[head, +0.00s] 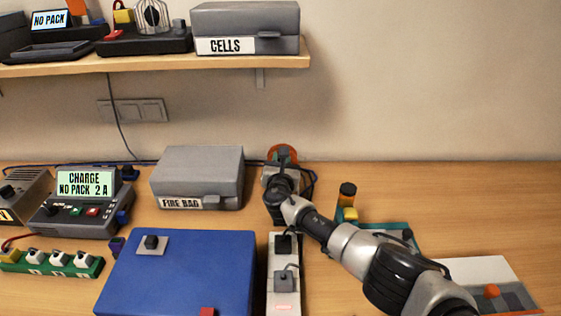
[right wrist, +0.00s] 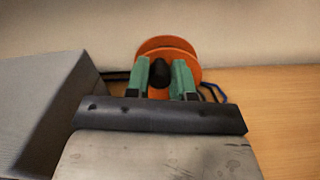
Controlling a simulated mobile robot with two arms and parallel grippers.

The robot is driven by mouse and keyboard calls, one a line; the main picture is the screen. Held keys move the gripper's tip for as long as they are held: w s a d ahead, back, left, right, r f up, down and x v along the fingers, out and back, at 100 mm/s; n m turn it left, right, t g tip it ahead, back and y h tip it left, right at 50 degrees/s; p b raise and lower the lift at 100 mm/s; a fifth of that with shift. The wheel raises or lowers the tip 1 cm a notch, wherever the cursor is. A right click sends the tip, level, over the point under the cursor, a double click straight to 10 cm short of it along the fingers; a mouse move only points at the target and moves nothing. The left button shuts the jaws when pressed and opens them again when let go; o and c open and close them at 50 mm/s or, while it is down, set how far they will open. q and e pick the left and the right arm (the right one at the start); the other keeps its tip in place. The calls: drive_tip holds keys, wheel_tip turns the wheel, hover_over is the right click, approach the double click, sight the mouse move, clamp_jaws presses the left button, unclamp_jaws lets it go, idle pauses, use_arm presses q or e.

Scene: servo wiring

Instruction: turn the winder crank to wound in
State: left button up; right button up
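The winder (right wrist: 165,45) is an orange reel with a dark crank knob (right wrist: 160,73) facing me, against the wall in the right wrist view. In the head view the winder (head: 283,153) stands at the back of the bench, mostly hidden behind my right gripper (head: 279,180). In the right wrist view the green fingers of my right gripper (right wrist: 161,78) stand on both sides of the knob, with no clear gap at the tips; it looks shut on the knob. The crank arm is hidden, so its angle is unclear. My left gripper is out of view.
The grey fire bag box (head: 198,178) stands just left of my right gripper. A blue case (head: 180,275) and a white power strip (head: 284,300) lie in front. A dark cable (head: 310,185) runs beside the winder. A shelf (head: 200,63) hangs above; the bench at the back right is clear.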

clamp_jaws()
drive_tip(key=shift+d+f+m+b, duration=0.1)
drive_tip(key=shift+d+m+b, duration=0.2)
drive_tip(key=shift+m+b, duration=0.8)
drive_tip(key=shift+d+f+m+b, duration=0.1)
drive_tip(key=shift+d+m+b, duration=0.25)
drive_tip(key=shift+m+b, duration=0.75)
drive_tip(key=shift+d+f+m+b, duration=0.1)
drive_tip(key=shift+d+m+b, duration=0.2)
drive_tip(key=shift+m+b, duration=0.8)
drive_tip(key=shift+m, duration=0.3)
drive_tip(key=o, duration=0.6)
unclamp_jaws()
drive_tip(key=shift+r, duration=0.1)
drive_tip(key=shift+c, duration=0.2)
drive_tip(key=shift+s, duration=0.1)
drive_tip(key=s+p, duration=0.1)
drive_tip(key=s, duration=0.9)
drive_tip(key=shift+s, duration=0.3)
